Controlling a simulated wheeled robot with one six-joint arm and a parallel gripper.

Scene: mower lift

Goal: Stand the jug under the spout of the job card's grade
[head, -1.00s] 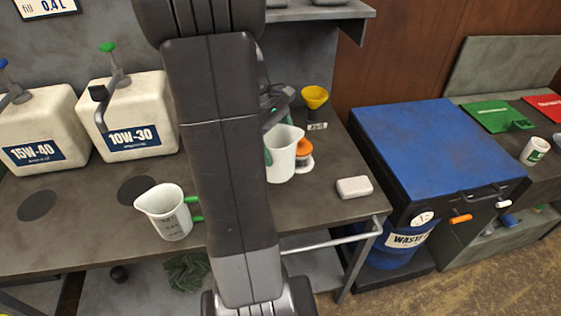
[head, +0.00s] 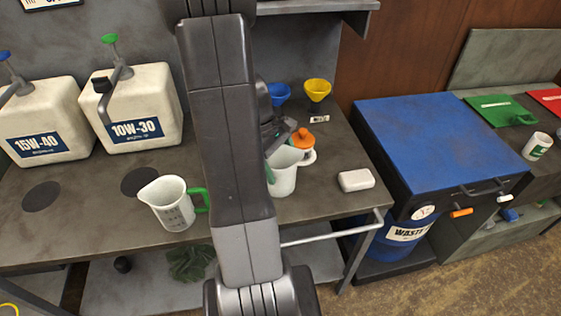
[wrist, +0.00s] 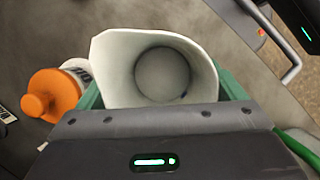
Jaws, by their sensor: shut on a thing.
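The held jug (head: 284,172) is white, behind my arm in the head view. My gripper (wrist: 160,95) is shut on it, a green finger on each side. The wrist view looks down into its open top; it looks empty. I cannot tell if its base touches the bench. A second white jug (head: 170,204) with a green handle stands on the bench at left. Two white oil containers, 15W-40 (head: 42,115) with a blue knob and 10W-30 (head: 132,105) with a green knob and dark spout, stand behind. The job card (head: 48,3) is cut off; its grade is not visible.
Dark round spots (head: 41,196) mark the bench before the containers. An orange-capped bottle (head: 303,143) is close beside the held jug. Yellow (head: 317,89) and blue (head: 278,93) funnels and a white block (head: 356,180) are at right. A blue-topped waste unit (head: 440,145) stands beyond the bench.

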